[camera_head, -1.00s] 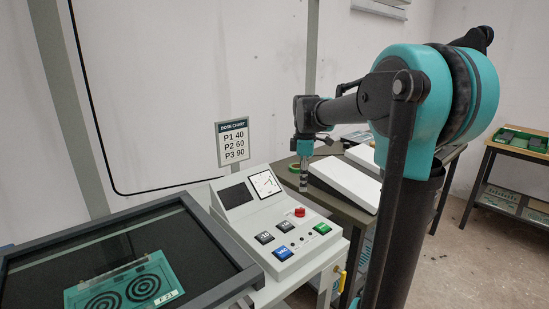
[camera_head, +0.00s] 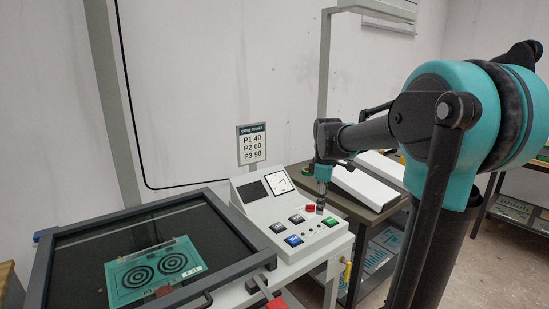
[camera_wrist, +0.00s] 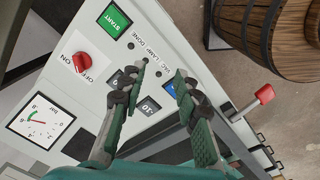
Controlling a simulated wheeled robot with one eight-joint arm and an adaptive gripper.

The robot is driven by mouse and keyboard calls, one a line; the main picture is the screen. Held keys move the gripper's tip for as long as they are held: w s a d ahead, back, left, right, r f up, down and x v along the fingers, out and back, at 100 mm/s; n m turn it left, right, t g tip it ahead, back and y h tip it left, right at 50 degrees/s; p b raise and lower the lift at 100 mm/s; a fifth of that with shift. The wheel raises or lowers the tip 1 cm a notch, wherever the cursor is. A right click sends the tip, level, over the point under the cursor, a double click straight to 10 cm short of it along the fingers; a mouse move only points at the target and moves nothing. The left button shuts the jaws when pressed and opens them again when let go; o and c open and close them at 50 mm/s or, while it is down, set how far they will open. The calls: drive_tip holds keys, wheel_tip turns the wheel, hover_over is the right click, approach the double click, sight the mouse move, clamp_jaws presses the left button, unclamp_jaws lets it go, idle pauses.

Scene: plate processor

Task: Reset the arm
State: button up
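My gripper (camera_head: 321,203) points down over the right back part of the white control console (camera_head: 262,206), close to the red knob (camera_head: 310,208) in the head view. In the wrist view my gripper (camera_wrist: 160,72) is open, its two dark green and grey fingers apart with nothing between them. Below the fingers are the console face, a green START button (camera_wrist: 114,20), the red ON/OFF knob (camera_wrist: 83,63) and a pressure gauge (camera_wrist: 40,121). The fingers partly hide the blue and dark buttons. I cannot tell whether a fingertip touches the console.
A dark-framed glass unit (camera_head: 75,232) with a teal plate (camera_head: 153,271) inside stands left of the console. A dose chart sign (camera_head: 252,144) stands behind it. A table with white sloped units (camera_head: 368,187) is at the right.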

drive_tip(key=s+d+f+m+t, duration=0.1)
drive_tip(key=s+d+f+m, duration=0.1)
drive_tip(key=s+f+m, duration=0.5)
drive_tip(key=s+d+f+m+t, duration=0.1)
drive_tip(key=s+f+m+t, duration=0.1)
drive_tip(key=s+f+m, duration=0.5)
drive_tip(key=s+f, duration=0.3)
drive_tip(key=s, duration=0.2)
drive_tip(key=shift+s+d+f+t, duration=0.15)
drive_tip(key=shift+s+d+t, duration=0.15)
drive_tip(key=shift+s+d, duration=0.1)
